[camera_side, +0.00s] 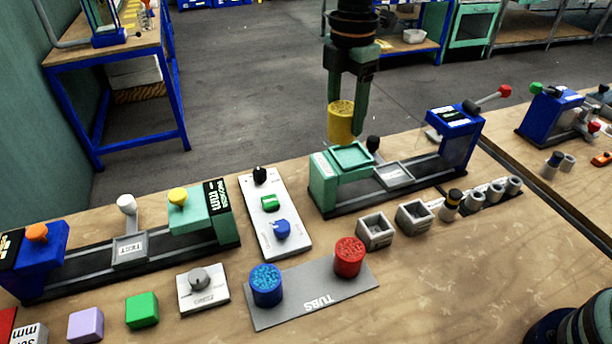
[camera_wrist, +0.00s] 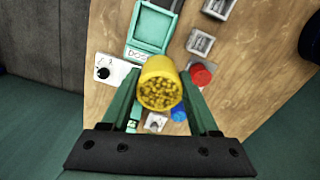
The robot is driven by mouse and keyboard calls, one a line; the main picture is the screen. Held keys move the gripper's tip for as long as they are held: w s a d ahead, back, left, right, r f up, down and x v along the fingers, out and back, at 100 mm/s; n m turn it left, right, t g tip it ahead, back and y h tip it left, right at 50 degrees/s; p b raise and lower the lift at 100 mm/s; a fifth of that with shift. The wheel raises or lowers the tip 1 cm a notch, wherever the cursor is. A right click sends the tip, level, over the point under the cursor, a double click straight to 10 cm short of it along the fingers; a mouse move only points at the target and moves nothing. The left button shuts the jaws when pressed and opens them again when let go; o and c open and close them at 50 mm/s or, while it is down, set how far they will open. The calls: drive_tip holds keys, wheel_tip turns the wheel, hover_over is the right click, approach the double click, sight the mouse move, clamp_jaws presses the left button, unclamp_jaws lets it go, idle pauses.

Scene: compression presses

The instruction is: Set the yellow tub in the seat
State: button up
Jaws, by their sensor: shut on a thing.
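My gripper (camera_side: 346,112) is shut on the yellow tub (camera_side: 340,124) and holds it upright in the air. In the side view the tub is above and slightly left of the green square seat (camera_side: 352,155) on the right press, with a visible gap between them. In the wrist view the tub (camera_wrist: 160,84) sits between the green fingers, its top speckled with yellow pieces. The seat (camera_wrist: 153,28) shows there just beyond the tub, as an empty square recess with a raised rim.
Blue (camera_side: 266,285) and red (camera_side: 349,257) tubs stand on the grey TUBS plate (camera_side: 310,292). A panel with knobs (camera_side: 275,213) lies left of the right press. A dark-knobbed lever (camera_side: 373,145) rises beside the seat. Two grey open boxes (camera_side: 375,232) stand in front.

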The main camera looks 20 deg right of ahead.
drive_tip(key=w+d, duration=0.2)
drive_tip(key=d, duration=0.1)
drive_tip(key=w+d, duration=0.1)
drive_tip(key=shift+d+f, duration=0.15)
drive_tip(key=shift+f, duration=0.1)
drive_tip(key=shift+f, duration=2.95)
drive_tip(key=shift+f, duration=0.75)
drive_tip(key=o, duration=1.5)
